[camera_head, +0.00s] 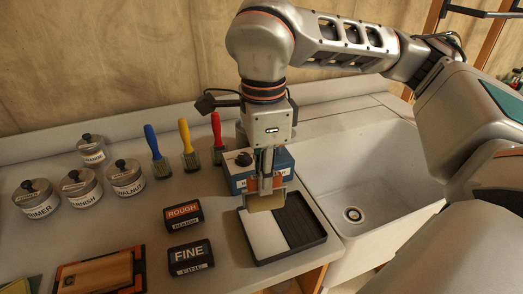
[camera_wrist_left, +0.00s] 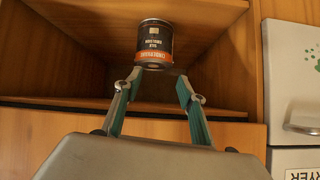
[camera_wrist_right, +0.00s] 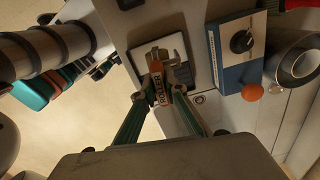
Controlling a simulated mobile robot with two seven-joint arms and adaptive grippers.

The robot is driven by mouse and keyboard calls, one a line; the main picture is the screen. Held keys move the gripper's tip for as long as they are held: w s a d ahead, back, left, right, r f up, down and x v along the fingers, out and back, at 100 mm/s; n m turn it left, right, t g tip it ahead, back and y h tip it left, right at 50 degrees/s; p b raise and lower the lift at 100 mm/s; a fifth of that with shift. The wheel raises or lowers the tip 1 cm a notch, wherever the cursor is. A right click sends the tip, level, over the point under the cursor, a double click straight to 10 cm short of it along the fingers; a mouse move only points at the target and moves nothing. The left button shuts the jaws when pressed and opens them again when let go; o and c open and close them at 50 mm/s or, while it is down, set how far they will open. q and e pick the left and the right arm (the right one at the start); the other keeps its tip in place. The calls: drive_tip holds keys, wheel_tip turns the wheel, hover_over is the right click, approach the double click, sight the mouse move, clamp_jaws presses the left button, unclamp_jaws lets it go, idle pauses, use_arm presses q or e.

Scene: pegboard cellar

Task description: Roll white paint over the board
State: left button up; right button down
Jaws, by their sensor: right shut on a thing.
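My right gripper (camera_head: 265,178) points down over the tray's rear part, shut on the orange handle of a roller marked ROLLER (camera_wrist_right: 157,90). The roller's tan head (camera_head: 265,202) hangs at the tray's rear; I cannot tell whether it touches. A light wooden board (camera_head: 98,275) lies at the front left. My left gripper (camera_wrist_left: 160,82) is open and empty before a dark can (camera_wrist_left: 154,45) on a cabinet shelf.
A blue box with a black knob (camera_head: 242,159) stands behind the tray. Blocks marked ROUGH (camera_head: 183,215) and FINE (camera_head: 190,257) sit between board and tray. Several lidded tins (camera_head: 83,188) and three brushes (camera_head: 188,146) stand behind. A white sink (camera_head: 375,180) is at right.

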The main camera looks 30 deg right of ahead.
sight(262, 205)
drive_tip(key=shift+s+a+f+n, duration=0.1)
drive_tip(key=shift+a+f+n, duration=0.2)
drive_tip(key=shift+f+n, duration=0.4)
drive_tip(key=shift+f+b, duration=1.5)
drive_tip(key=shift+f, duration=0.85)
drive_tip(key=shift+f+b, duration=0.25)
drive_tip(key=shift+b, duration=0.1)
drive_tip(key=shift+f, duration=0.1)
drive_tip(key=shift+f, duration=0.2)
